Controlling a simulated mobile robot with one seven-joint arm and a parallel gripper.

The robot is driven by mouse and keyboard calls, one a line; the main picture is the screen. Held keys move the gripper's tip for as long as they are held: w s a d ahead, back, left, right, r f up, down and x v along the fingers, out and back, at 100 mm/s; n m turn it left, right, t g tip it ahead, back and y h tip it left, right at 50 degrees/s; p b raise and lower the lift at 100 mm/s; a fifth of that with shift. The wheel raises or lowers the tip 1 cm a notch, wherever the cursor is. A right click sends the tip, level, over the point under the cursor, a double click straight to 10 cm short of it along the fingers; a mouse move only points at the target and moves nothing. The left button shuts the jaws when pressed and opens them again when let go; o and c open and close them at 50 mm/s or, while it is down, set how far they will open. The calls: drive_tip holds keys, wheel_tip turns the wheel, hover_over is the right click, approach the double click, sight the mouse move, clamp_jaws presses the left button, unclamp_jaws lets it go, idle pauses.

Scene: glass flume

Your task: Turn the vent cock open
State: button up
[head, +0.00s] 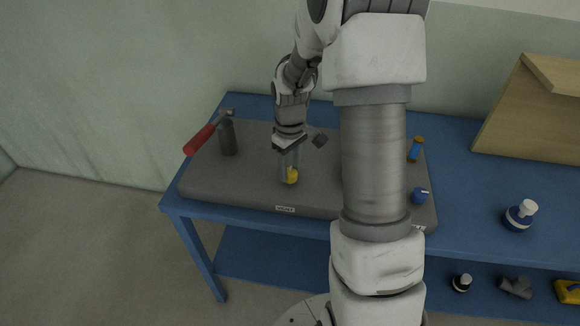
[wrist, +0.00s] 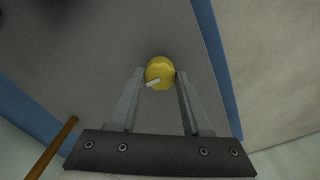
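The vent cock shows as a yellow knob (head: 292,176) on the grey slab, behind the small VENT label (head: 285,209). In the wrist view the yellow knob (wrist: 160,70) carries a white pointer mark (wrist: 153,83), which lies toward the lower left. My gripper (head: 289,172) points down at the knob. In the wrist view my gripper (wrist: 160,76) has its fingertips apart, one on each side of the knob. Any gap is very small, and I cannot tell whether the fingers touch it.
A red-handled hammer (head: 200,138) and a dark cylinder (head: 228,137) are on the left of the slab (head: 240,188). A white-topped blue item (head: 520,215) stands on the blue table (head: 470,205).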

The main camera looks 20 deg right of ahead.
sight(290, 171)
drive_tip(key=o, duration=0.4)
wheel_tip(290, 171, up, 18)
drive_tip(key=shift+f+p, duration=0.25)
drive_tip(key=shift+p, duration=0.7)
drive_tip(key=s+a+r+m+t, duration=0.1)
drive_tip(key=s+a+r+t, duration=0.1)
drive_tip(key=s, duration=0.4)
drive_tip(key=s+a+r+m+t, duration=0.1)
drive_tip(key=s+a+r+m, duration=0.1)
drive_tip(key=s+a, duration=0.2)
drive_tip(key=s+a+r+m+t, duration=0.1)
drive_tip(key=s+a+r+t, duration=0.1)
drive_tip(key=s, duration=0.8)
drive_tip(key=shift+s+a+r+m+t, duration=0.2)
drive_tip(key=shift+a+r+m+t, duration=0.15)
drive_tip(key=shift+a, duration=0.25)
